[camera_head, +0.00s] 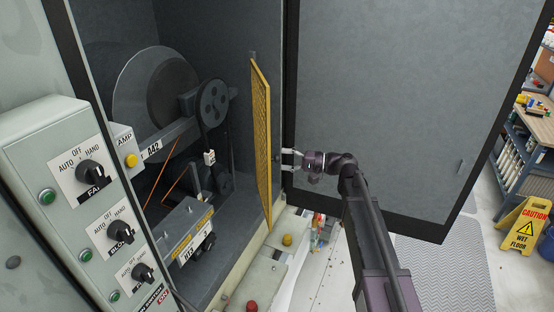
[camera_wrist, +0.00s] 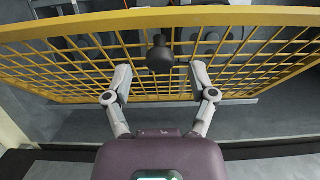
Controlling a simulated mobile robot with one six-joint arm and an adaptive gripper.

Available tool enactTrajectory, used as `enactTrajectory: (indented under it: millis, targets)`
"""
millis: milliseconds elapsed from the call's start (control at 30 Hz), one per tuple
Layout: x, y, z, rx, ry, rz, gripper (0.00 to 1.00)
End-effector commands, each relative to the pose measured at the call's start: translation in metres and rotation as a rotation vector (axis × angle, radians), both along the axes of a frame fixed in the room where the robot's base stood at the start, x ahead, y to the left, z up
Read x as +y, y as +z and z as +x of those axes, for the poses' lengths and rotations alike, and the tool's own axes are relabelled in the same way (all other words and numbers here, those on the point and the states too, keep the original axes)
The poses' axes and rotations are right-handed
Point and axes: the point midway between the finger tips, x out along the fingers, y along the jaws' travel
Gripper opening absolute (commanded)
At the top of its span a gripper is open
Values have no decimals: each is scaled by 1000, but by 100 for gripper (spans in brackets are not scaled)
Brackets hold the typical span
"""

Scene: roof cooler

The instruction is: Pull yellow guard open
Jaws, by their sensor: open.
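The yellow guard (camera_head: 261,140) is a mesh panel in a yellow frame, seen nearly edge-on in the head view, standing out from the cabinet opening. In the wrist view the guard (camera_wrist: 240,60) spans the picture, with a dark round knob (camera_wrist: 160,54) on its near face. My gripper (camera_head: 288,160) is just right of the guard in the head view. In the wrist view my gripper (camera_wrist: 160,85) is open, its two fingers on either side of the knob and apart from it. Nothing is between the fingertips that I can see held.
The large grey cabinet door (camera_head: 390,80) stands open to the right. A control box (camera_head: 75,190) with switches is at the left. A belt and pulley (camera_head: 214,103) and a big wheel (camera_head: 150,85) sit inside. A wet-floor sign (camera_head: 524,226) and a workbench (camera_head: 535,130) are at far right.

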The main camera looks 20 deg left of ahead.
Motion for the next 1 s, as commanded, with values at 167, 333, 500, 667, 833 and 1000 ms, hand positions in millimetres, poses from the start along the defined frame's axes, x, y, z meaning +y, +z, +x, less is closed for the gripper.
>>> enactTrajectory:
  millis: [167, 333, 500, 667, 833, 1000]
  targets:
    - [19, 0, -3, 0, 1, 0, 73]
    - [26, 0, -4, 0, -1, 0, 73]
    - [28, 0, -5, 0, -1, 0, 73]
    - [27, 0, -5, 0, -1, 0, 73]
    - [27, 0, -5, 0, -1, 0, 23]
    - [27, 0, -5, 0, -1, 0, 0]
